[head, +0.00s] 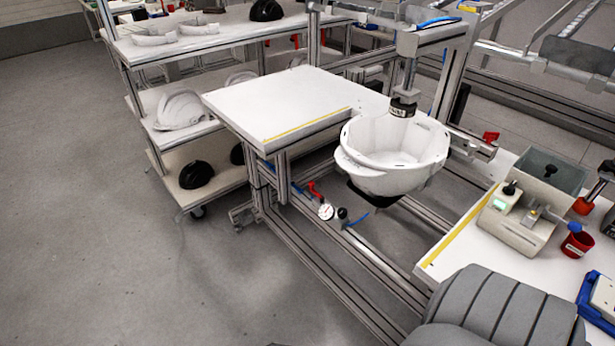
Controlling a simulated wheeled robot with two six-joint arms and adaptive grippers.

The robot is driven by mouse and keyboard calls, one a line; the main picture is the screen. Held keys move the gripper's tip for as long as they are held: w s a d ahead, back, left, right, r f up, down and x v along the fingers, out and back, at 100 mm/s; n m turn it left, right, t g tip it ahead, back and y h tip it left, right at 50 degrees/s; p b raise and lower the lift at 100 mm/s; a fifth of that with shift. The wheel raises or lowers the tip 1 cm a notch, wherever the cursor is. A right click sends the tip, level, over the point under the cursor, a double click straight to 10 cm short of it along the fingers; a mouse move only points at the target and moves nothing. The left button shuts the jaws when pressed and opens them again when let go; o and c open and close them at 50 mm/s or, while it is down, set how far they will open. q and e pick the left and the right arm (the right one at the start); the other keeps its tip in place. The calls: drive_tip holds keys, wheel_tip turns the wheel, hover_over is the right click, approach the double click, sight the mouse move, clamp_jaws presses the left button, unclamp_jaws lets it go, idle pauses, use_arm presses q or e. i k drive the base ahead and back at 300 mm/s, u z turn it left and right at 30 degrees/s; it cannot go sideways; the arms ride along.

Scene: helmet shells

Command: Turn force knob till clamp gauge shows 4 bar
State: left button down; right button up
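A small white round gauge (326,212) sits low on the metal frame, below the white table and left of the helmet shell. Its face is too small to read. A small black knob (343,213) is just right of the gauge. I cannot tell if it is the force knob. A white helmet shell (392,165) sits open side up under a vertical clamp rod (404,98) that reaches down to its rim area. Neither of my grippers is in view.
A red lever (315,189) is beside the gauge. A white table (285,108) stands behind it, with a shelf cart of helmet shells (181,109) at left. At right, a bench holds a beige device (517,222) and a red cup (577,244). The floor at left is clear.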

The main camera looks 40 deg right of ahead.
sight(342, 213)
drive_tip(key=u, duration=0.8)
drive_tip(key=i, duration=0.25)
drive_tip(key=z, duration=1.1)
drive_tip(key=i, duration=0.95)
drive_tip(key=z, duration=0.95)
